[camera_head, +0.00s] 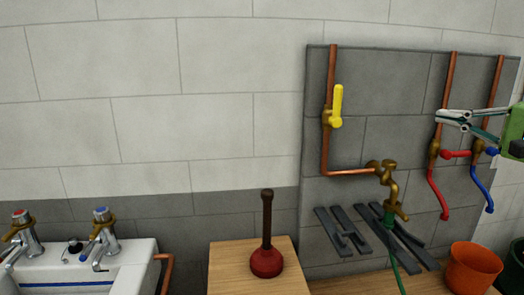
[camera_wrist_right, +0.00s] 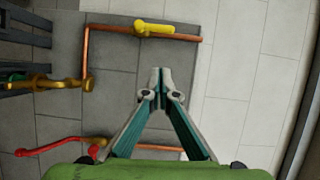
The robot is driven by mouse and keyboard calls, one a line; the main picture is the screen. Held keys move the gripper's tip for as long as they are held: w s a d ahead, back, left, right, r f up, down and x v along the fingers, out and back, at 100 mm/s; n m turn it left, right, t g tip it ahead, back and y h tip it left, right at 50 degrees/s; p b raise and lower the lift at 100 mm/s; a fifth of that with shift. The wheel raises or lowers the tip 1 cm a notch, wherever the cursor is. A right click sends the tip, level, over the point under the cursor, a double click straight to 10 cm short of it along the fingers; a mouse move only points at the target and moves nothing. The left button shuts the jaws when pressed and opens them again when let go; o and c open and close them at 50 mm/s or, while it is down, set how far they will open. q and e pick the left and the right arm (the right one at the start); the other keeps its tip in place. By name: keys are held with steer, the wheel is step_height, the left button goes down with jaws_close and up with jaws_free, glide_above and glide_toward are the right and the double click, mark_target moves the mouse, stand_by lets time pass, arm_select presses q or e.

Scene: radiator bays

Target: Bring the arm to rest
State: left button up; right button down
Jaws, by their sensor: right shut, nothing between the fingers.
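My right gripper (camera_head: 441,117) comes in from the right edge in the head view, in front of the tiled panel near the red and blue valve levers. Its fingers are together and hold nothing. In the right wrist view the shut fingertips (camera_wrist_right: 160,72) point at the grey panel, apart from the pipes. My left gripper is in neither view.
A grey panel (camera_head: 395,88) carries copper pipes, a yellow lever (camera_head: 337,106), a red lever (camera_head: 438,193), a blue lever (camera_head: 482,188) and a brass tap (camera_head: 390,190). Below are a plunger (camera_head: 266,262), an orange pot (camera_head: 472,269) and a sink (camera_head: 128,263).

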steer(key=w+a+f+m+t+y, duration=0.2)
steer(key=a+f+m+t, duration=0.45)
steer(key=a+m, duration=0.7)
steer(key=s+d+f+m+g+h, duration=0.25)
steer(key=f+m+h, duration=0.45)
steer(key=f+m, duration=0.75)
steer(key=s+d+f+m+g+h, duration=0.15)
steer(key=s+f+m+h, duration=0.4)
steer(key=f+m, duration=0.9)
steer(key=s+a+f+m+g+h, duration=0.2)
steer(key=s+f+m+g, duration=0.4)
steer(key=s+f+m, duration=0.55)
steer(key=s+a+f+m+g+y, duration=0.1)
steer(key=s+a+f+m+g, duration=0.2)
steer(key=s, duration=0.4)
steer(key=s+a+f+m+g+y, duration=0.1)
steer(key=s+a+f+g, duration=0.1)
steer(key=s+f, duration=0.35)
steer(key=s+a+f+m+g+y, duration=0.1)
steer(key=s+a+f+g, duration=0.2)
steer(key=s, duration=0.4)
step_height(320, 180, down, 24)
steer(key=s+g, duration=0.1)
steer(key=s+d+f+g, duration=0.1)
steer(key=s+d+f, duration=0.2)
steer(key=s+f, duration=1.5)
steer(key=shift+d+f, duration=0.15)
steer(key=shift+d, duration=0.05)
